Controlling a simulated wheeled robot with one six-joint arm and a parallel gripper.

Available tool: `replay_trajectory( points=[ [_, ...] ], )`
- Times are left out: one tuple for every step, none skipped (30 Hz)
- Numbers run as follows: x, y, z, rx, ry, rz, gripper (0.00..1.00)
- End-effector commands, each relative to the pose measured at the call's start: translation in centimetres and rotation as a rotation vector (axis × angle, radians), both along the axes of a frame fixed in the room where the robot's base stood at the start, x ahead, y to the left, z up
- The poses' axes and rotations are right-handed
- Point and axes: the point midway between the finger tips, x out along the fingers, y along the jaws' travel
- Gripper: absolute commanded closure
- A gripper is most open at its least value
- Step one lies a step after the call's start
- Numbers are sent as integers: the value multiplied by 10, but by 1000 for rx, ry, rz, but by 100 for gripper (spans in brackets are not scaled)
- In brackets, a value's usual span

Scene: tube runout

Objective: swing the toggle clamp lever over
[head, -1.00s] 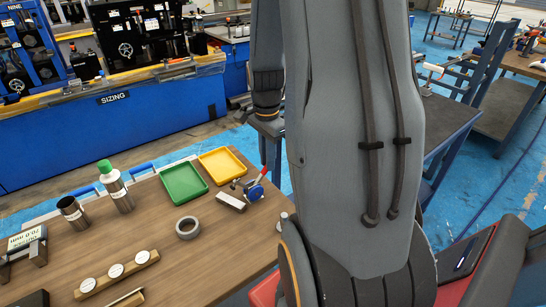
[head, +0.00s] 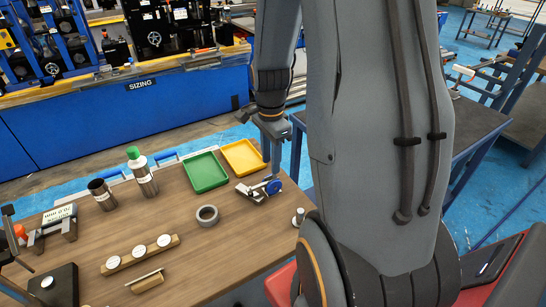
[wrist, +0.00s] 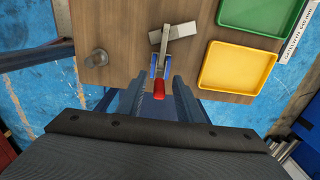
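The toggle clamp (head: 273,187) sits near the far right edge of the wooden table, with a blue side and a pale metal part. In the wrist view the clamp (wrist: 162,45) shows its metal arm, blue sides and a red lever grip (wrist: 159,86) pointing toward me. My gripper (wrist: 157,100) is open, its two fingers on either side of the red grip with a gap on each side. In the head view my gripper (head: 272,152) hangs just above the clamp, and the red grip cannot be made out there.
A green tray (head: 205,172) and a yellow tray (head: 242,158) lie left of the clamp. A tape ring (head: 207,215), a green-capped bottle (head: 142,175) and a dark cup (head: 101,194) stand farther left. A round metal knob (wrist: 97,58) stands near the table edge.

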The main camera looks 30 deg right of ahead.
Motion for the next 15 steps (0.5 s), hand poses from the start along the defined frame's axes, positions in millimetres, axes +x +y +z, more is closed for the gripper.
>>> replay_trajectory(
  points=[
    [0,0,0,0,-1,0,67],
    [0,0,0,0,-1,0,67],
    [0,-1,0,-1,-1,0,67],
    [0,-1,0,-1,-1,0,67],
    [0,-1,1,-1,-1,0,67],
    [0,-1,1,-1,-1,0,67],
    [0,-1,1,-1,-2,0,67],
    [0,-1,2,-1,-2,0,67],
    [0,-1,4,-1,-2,0,67],
    [0,-1,6,-1,-2,1,67],
    [0,-1,8,-1,-2,1,67],
    [0,-1,11,-1,-2,1,67],
    [0,-1,14,-1,-2,1,67],
    [0,-1,17,-1,-2,1,67],
    [0,-1,21,-1,-2,1,67]
  ],
)
